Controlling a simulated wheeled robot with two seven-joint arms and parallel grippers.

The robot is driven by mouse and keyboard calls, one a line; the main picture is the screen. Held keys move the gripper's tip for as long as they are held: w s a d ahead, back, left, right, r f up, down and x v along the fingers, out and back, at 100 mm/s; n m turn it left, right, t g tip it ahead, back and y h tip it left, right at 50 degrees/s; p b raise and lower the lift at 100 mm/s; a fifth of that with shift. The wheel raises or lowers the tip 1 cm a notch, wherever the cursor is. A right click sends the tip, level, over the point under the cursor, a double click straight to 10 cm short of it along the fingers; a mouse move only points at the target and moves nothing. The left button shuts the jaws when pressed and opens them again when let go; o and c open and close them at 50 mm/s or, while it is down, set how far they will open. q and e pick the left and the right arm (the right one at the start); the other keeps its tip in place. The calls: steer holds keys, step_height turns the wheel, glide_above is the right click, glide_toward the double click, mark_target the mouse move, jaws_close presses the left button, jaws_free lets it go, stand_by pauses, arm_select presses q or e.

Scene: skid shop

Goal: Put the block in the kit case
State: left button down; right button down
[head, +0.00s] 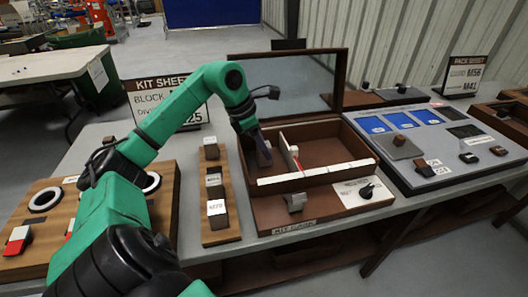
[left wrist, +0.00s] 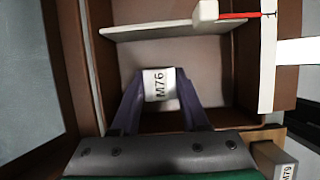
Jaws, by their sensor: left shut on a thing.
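The kit case (head: 354,138) is a brown box with its glass lid (head: 300,84) standing open at the back. A pale divider (head: 287,150) splits its inside; the divider also shows in the left wrist view (left wrist: 150,31). My left gripper (head: 264,152) reaches down into the case's left compartment. In the left wrist view its purple fingers (left wrist: 160,98) are shut on the block (left wrist: 159,78), which has a white label reading M76. The block is within the compartment walls; I cannot tell whether it touches the floor. My right gripper is not in view.
A wooden rack (head: 222,236) with several labelled blocks stands left of the case. A board with ring shapes (head: 44,199) lies farther left. A grey panel with blue squares (head: 441,147) lies to the right. A kit sheet sign (head: 196,112) stands behind my arm.

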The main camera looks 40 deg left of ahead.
arm_select(q)
steer(key=shift+w+f, duration=0.1)
steer(key=shift+f, duration=0.2)
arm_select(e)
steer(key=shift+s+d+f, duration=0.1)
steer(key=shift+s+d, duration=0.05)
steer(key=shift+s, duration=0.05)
arm_select(q)
steer(key=shift+f, duration=0.15)
steer(key=shift+c, duration=2)
jaws_free()
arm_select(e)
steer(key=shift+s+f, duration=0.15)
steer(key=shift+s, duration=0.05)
arm_select(q)
steer(key=shift+r, duration=0.35)
steer(key=v, duration=1.1)
steer(key=shift+r+p, duration=0.35)
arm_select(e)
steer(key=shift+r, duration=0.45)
arm_select(q)
steer(key=shift+a, duration=0.1)
